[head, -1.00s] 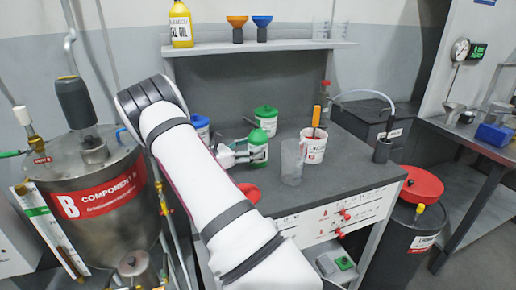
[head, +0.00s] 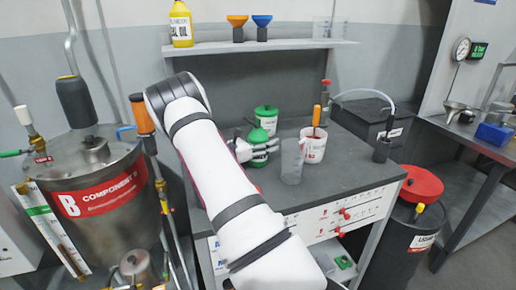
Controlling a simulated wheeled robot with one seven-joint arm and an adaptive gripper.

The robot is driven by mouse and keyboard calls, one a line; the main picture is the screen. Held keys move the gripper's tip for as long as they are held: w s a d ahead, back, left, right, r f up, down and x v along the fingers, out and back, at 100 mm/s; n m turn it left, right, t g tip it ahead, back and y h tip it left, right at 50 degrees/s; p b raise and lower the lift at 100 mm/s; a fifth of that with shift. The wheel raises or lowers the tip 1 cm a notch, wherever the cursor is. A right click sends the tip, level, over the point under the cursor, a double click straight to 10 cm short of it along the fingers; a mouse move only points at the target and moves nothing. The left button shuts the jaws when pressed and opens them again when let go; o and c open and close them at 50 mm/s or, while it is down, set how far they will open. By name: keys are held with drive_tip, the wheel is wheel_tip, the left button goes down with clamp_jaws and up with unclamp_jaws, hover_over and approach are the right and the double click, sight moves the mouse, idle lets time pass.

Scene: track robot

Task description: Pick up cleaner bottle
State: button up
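A green bottle (head: 258,135), which I take to be the cleaner bottle, stands on the dark grey worktop. Its label is too covered and small to read. My gripper (head: 268,148) reaches in from the left at the bottle's mid-height.
A green-lidded jar (head: 266,113) stands just behind the bottle. A clear beaker (head: 292,162) and a white tub (head: 313,147) holding an orange-handled tool stand close on the right. The worktop (head: 345,172) is clear at the front right. A steel drum (head: 105,210) is at the left.

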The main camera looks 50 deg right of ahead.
drive_tip(key=c, duration=0.4)
drive_tip(key=shift+c, duration=0.2)
